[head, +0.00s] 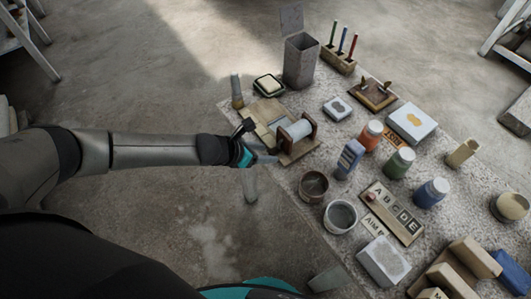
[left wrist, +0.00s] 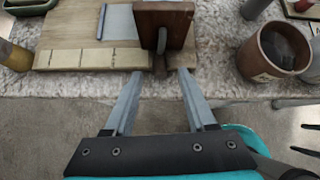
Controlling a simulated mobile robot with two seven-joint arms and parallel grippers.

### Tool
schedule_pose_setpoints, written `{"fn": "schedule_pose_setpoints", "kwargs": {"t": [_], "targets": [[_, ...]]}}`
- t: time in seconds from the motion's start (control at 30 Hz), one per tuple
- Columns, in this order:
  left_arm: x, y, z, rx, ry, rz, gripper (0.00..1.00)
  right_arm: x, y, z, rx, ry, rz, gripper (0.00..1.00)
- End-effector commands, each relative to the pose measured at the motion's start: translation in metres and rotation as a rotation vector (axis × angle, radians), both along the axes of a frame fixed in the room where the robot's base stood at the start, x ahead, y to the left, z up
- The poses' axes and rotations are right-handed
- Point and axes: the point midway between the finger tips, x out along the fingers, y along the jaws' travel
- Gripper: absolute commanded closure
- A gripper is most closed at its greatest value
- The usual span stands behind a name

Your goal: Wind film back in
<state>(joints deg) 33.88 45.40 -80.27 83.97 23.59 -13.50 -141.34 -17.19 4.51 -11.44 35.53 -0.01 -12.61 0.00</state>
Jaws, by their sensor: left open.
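A wooden winder with a pale roll of film (head: 298,130) between dark brown end pieces stands at the table's left edge. In the left wrist view its near end piece (left wrist: 176,22) has a grey crank arm (left wrist: 161,40) and a small brown knob low down. A grey-blue strip of film (left wrist: 119,22) lies on the light board (left wrist: 72,38) left of it. My left gripper (head: 268,157) is just off the table's edge beside the winder. In the left wrist view the gripper (left wrist: 159,76) is open, its fingertips either side of the knob; contact is unclear.
A brown pot (head: 313,185) and a grey pot (head: 340,216) stand nearby along the table edge. A blue block (head: 349,158) and capped jars (head: 371,134) are right of the winder. A tall grey bin (head: 300,62) stands behind.

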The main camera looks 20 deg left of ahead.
Motion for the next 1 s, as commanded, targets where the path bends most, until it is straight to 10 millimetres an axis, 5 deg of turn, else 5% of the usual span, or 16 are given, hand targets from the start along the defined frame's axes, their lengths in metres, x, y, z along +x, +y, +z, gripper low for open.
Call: {"fn": "schedule_pose_setpoints", "kwargs": {"t": [0.43, 0.9, 1.0], "targets": [[0.0048, -0.0033, -0.0049, 0.0, -0.001, 0.001, 0.45, -0.0003, -0.0002, -0.002, 0.0, 0.001, 0.0, 0.0], [0.0045, -0.0032, -0.005, 0.001, 0.0, 0.001, 0.98, -0.0002, -0.0004, -0.002, 0.0, 0.001, 0.001, 0.0], [0.0045, -0.0031, -0.005, 0.0, 0.0, 0.001, 1.0, -0.0002, -0.0004, -0.002, 0.0, 0.001, 0.001, 0.0]]}}
